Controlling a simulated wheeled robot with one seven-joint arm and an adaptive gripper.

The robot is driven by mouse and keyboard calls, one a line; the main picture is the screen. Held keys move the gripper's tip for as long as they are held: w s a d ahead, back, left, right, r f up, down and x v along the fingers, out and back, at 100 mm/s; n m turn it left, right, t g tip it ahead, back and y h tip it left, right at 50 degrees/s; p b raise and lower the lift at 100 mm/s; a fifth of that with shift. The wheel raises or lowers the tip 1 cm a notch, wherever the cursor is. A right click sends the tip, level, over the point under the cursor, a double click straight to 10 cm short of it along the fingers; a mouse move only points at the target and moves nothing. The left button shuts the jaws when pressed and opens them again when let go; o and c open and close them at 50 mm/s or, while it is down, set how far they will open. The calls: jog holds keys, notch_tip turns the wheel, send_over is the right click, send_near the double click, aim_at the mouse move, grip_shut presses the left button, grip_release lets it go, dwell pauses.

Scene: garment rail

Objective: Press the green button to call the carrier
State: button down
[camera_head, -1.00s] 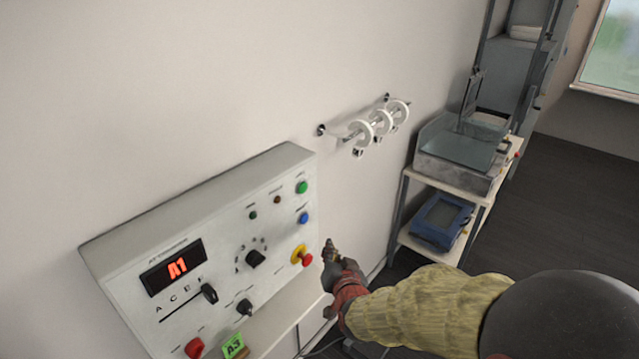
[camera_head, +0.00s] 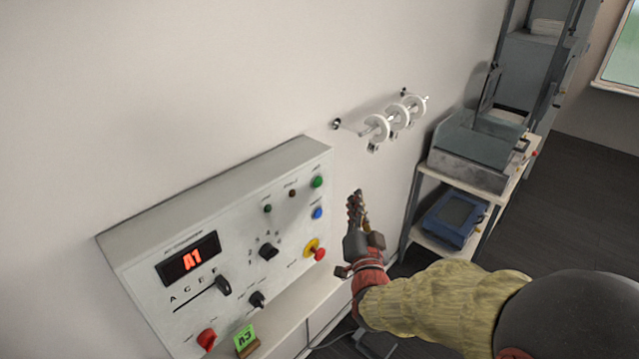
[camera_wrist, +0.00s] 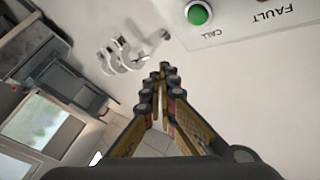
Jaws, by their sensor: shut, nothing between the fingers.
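The green button (camera_head: 317,181) sits at the upper right corner of the grey control panel (camera_head: 215,190). In the wrist view the green button (camera_wrist: 198,14) shows at the top edge, with the label CALL beside it. My gripper (camera_head: 356,196) is shut and empty, to the right of the panel and slightly below the green button in the head view. In the wrist view my gripper's fingertips (camera_wrist: 166,72) point toward the wall, apart from the button. The panel's display reads A1.
A blue button (camera_head: 317,213) and a red button on a yellow base (camera_head: 318,254) lie below the green one. A green A3 card (camera_head: 245,338) stands below the panel. A wall rail with white rings (camera_head: 395,120) and a shelf cart (camera_head: 470,170) are to the right.

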aim_at(318, 182)
jog(key=w+a, duration=0.5)
jog(key=a, duration=0.1)
jog(key=shift+a, duration=0.35)
jog(key=shift+w, duration=0.1)
jog(key=shift+w+a+f, duration=0.1)
dwell(1.3)
jog(key=shift+w+a+b, duration=0.15)
jog(key=shift+a+b, duration=0.05)
jog(key=shift+b, duration=0.25)
